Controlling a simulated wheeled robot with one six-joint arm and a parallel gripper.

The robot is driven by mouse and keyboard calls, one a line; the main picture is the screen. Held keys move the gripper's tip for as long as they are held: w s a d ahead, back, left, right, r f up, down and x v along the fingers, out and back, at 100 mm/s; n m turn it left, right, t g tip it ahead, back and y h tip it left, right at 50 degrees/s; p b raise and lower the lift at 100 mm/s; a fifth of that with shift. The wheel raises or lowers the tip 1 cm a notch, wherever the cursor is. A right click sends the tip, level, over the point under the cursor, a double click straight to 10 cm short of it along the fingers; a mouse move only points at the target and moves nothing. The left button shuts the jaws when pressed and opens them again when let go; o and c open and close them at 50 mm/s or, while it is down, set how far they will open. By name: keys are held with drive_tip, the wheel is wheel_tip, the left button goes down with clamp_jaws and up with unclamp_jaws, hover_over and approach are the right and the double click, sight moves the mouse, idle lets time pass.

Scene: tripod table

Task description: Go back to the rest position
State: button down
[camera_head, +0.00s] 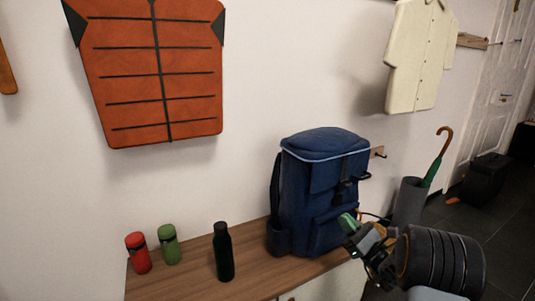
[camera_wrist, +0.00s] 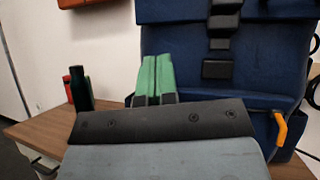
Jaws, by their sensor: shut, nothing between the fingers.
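My gripper (camera_head: 349,222) is at the lower right in the head view, in front of the blue backpack (camera_head: 322,180). Its two green fingertips (camera_wrist: 156,76) lie side by side in the wrist view, shut with nothing between them. The backpack stands upright on the wooden bench top (camera_head: 190,279) and fills much of the wrist view (camera_wrist: 225,65) behind the fingers. I cannot tell whether the fingers touch it. My arm hides part of the bench's right end.
A red bottle (camera_head: 138,253), a green bottle (camera_head: 169,245) and a black bottle (camera_head: 223,252) stand on the bench left of the backpack. An umbrella (camera_head: 437,160) stands in a grey holder (camera_head: 409,203) to the right. An orange vest (camera_head: 155,75) and a cream shirt (camera_head: 418,55) hang above.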

drive_tip(key=s+a+r+n+g+y+p, duration=0.2)
drive_tip(key=s+a+r+n+g+p, duration=0.2)
drive_tip(key=a+r+n+g+p, duration=0.45)
drive_tip(key=s+a+r+n+g+h+p, duration=0.75)
drive_tip(key=s+a+r+g+p, duration=0.2)
drive_tip(key=s+r+p, duration=0.3)
drive_tip(key=s+d+r+n+t+h+p, duration=0.1)
drive_tip(key=s+d+r+n+h+p, duration=0.2)
drive_tip(key=d+r+n+h+p, duration=0.1)
drive_tip(key=s+d+r+n+t+h+p, duration=0.2)
drive_tip(key=s+d+r+n+h+p, duration=0.2)
drive_tip(key=p, duration=0.6)
drive_tip(key=shift+s+d+r+n+h, duration=0.15)
drive_tip(key=shift+d+r+n+h, duration=0.2)
drive_tip(key=shift+r+n+h, duration=1.15)
drive_tip(key=shift+r+m, duration=0.6)
drive_tip(key=shift+r, duration=0.15)
